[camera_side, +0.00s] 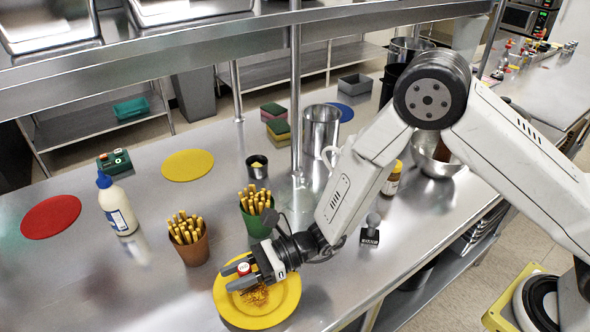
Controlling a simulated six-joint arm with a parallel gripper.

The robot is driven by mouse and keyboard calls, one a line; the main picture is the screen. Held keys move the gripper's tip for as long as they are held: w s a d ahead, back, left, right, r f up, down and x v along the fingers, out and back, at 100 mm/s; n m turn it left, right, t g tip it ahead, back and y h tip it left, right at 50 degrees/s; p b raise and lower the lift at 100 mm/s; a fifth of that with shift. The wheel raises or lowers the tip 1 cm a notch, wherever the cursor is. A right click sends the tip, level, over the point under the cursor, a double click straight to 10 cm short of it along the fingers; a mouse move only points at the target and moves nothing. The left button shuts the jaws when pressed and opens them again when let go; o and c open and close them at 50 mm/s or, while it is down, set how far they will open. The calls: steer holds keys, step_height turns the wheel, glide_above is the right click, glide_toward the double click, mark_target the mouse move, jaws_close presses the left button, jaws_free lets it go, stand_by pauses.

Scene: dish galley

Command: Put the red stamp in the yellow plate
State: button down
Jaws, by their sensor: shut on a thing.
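The yellow plate (237,317) lies on the steel counter near the front edge, with a small pile of brown-orange bits (258,296) in it. My gripper (236,274) is over the far left part of the plate, pointing left. It is shut on the red stamp (243,268), whose red and white top shows between the fingers. The stamp's lower part is hidden by the fingers, so I cannot tell whether it touches the plate.
A brown pot of sticks (190,250) and a green pot of sticks (254,222) stand just behind the plate. A black stamp (371,231) stands to the right. A white bottle (118,208) and a red disc (51,216) are at left. The counter left of the plate is clear.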

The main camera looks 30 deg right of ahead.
steer(key=shift+w+a+f, duration=0.25)
steer(key=shift+w+f, duration=0.05)
steer(key=shift+f, duration=0.15)
steer(key=shift+w+a+f, duration=0.1)
steer(key=shift+w+f, duration=0.1)
steer(key=shift+f, duration=1.6)
steer(key=shift+f, duration=0.6)
steer(key=shift+c, duration=2)
jaws_free()
steer(key=shift+r, duration=0.1)
